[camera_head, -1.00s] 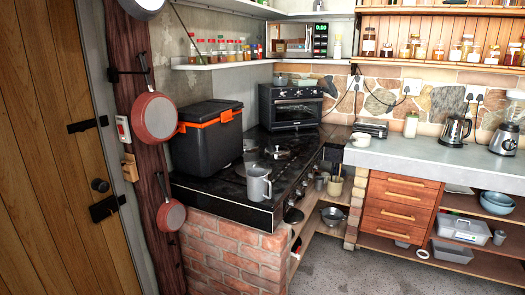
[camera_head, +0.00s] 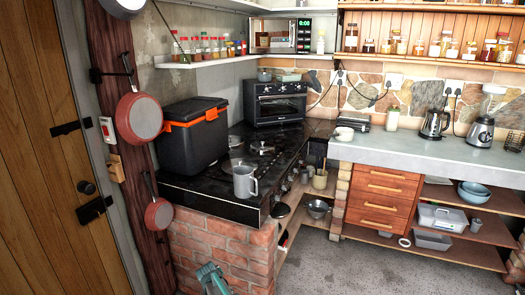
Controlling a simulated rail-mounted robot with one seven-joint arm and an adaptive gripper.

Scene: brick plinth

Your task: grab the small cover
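I cannot tell for sure which thing is the small cover. A small dark lid-like piece with a light top (camera_head: 261,149) lies on the black stove top (camera_head: 210,206), behind the grey mug (camera_head: 244,181). A teal piece that looks like my gripper (camera_head: 212,278) shows at the bottom edge, in front of the bricks. It is partly cut off, and its fingers are not clear. It is apart from the lid-like piece and below stove height.
A black and orange cooler box (camera_head: 192,140) stands at the left of the stove top. A small oven (camera_head: 275,103) stands at the back. Red pans (camera_head: 139,118) hang on the left post. The grey floor (camera_head: 345,268) at lower right is clear.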

